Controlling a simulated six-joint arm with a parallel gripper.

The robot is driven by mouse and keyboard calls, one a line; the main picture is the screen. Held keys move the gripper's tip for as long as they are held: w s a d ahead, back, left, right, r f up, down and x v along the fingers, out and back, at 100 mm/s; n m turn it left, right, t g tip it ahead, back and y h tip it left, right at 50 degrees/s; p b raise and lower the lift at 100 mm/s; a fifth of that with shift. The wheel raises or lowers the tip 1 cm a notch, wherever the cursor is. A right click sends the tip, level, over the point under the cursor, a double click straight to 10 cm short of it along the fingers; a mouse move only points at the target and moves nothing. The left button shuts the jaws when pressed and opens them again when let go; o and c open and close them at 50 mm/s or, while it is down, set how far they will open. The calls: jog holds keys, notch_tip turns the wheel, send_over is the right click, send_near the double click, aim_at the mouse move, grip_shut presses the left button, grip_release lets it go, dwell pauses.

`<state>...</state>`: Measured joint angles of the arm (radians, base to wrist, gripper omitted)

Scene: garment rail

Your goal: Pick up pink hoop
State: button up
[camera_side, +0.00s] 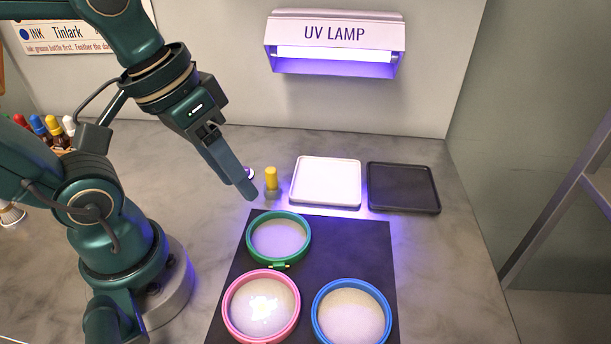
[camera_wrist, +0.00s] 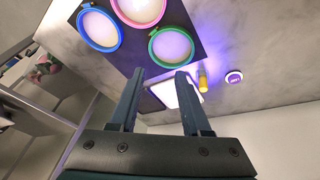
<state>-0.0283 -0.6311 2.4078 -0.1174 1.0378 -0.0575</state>
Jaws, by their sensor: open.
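The pink hoop (camera_side: 227,322) lies flat on the black mat (camera_side: 368,236) at its front left, with pale fabric and a bright patch inside. A green hoop (camera_side: 307,239) lies behind it and a blue hoop (camera_side: 316,318) to its right. My gripper (camera_side: 247,190) is in the air behind and left of the green hoop, well apart from the pink hoop. In the wrist view my gripper (camera_wrist: 158,75) has its two fingers apart with nothing between them. There the pink hoop (camera_wrist: 140,25) is cut off by the top edge.
A white tray (camera_side: 326,182) and a black tray (camera_side: 404,188) lie behind the mat. A small yellow-topped item (camera_side: 271,178) stands close to my fingers. A UV lamp (camera_side: 334,45) hangs on the back wall. Several coloured bottles (camera_side: 42,128) stand at far left.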

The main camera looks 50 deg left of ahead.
jog(key=w+f+n+g+h, duration=0.5)
jog(key=f+n+g+h, duration=0.15)
jog(key=n+h, duration=0.5)
jog(key=n, duration=0.2)
send_near(293, 288)
jog(key=a, duration=0.1)
jog(key=w+r, duration=0.1)
jog(key=a+r, duration=0.1)
jog(key=shift+w+a+m+g, duration=0.25)
jog(key=shift+a+g, duration=0.05)
jog(key=shift+g, duration=0.05)
jog(key=shift+s+a+f+n+h, duration=0.15)
jog(key=shift+s+f+n+h, duration=0.15)
jog(key=shift+f+n, duration=0.25)
jog(key=x, duration=1.1)
jog(key=shift+d+f, duration=0.3)
grip_shut()
